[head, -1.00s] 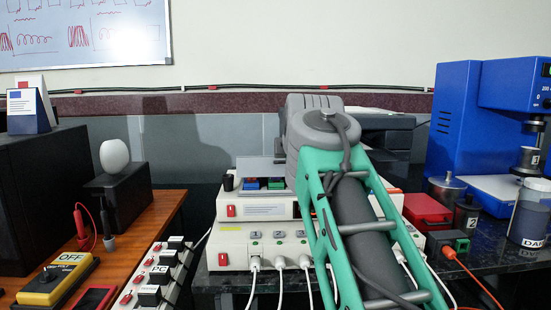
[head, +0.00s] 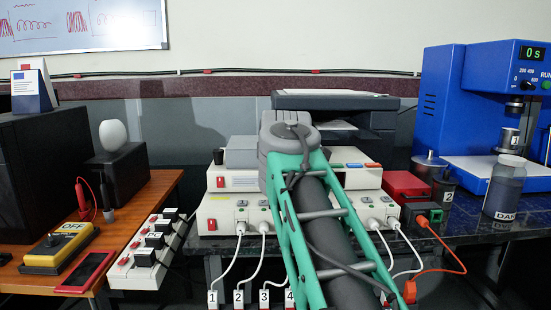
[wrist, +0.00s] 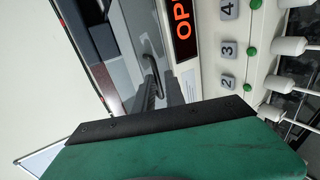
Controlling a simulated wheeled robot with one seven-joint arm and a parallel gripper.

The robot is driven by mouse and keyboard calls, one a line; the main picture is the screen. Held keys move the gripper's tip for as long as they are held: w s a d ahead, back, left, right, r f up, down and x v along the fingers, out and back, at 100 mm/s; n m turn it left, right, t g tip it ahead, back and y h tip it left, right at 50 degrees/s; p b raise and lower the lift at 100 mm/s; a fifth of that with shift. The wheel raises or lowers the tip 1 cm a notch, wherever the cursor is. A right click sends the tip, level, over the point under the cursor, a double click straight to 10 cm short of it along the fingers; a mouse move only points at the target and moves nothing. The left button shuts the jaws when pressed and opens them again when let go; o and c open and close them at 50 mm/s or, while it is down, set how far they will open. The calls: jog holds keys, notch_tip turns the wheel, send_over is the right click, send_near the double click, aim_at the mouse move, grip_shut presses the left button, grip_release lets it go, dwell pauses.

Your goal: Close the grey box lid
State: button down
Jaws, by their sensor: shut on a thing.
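The grey box (head: 241,151) sits on the upper white unit, left of my arm's end. Its lid seems to be down, and no contents show in the head view. In the wrist view a grey panel (wrist: 172,50), apparently part of this box, stands beside a red display that reads "OP", cut off by the frame. The exact contact is hidden, and my arm hides the gripper in the head view.
The lower white unit (head: 222,214) has plugged cables hanging in front. A black cylinder (head: 218,156) stands left of the grey box. A red box (head: 406,186) and a blue machine (head: 448,105) stand to the right. A wooden table (head: 150,195) is at the left.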

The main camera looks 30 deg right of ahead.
notch_tip(320, 180, down, 3)
jog(key=shift+d+r+g, duration=0.15)
jog(key=shift+r+g, duration=0.05)
jog(key=shift+g, duration=0.1)
jog(key=c, duration=1.5)
grip_release()
jog(key=shift+s, duration=0.1)
jog(key=shift+c, duration=0.2)
jog(key=shift+r, duration=0.1)
jog(key=shift+s+r, duration=0.15)
jog(key=shift+r, duration=0.1)
jog(key=p+v, duration=0.2)
jog(key=v, duration=0.5)
jog(key=shift+s+r, duration=0.25)
jog(key=shift+s, duration=0.05)
jog(key=shift+r+p, duration=0.15)
jog(key=shift+p, duration=0.2)
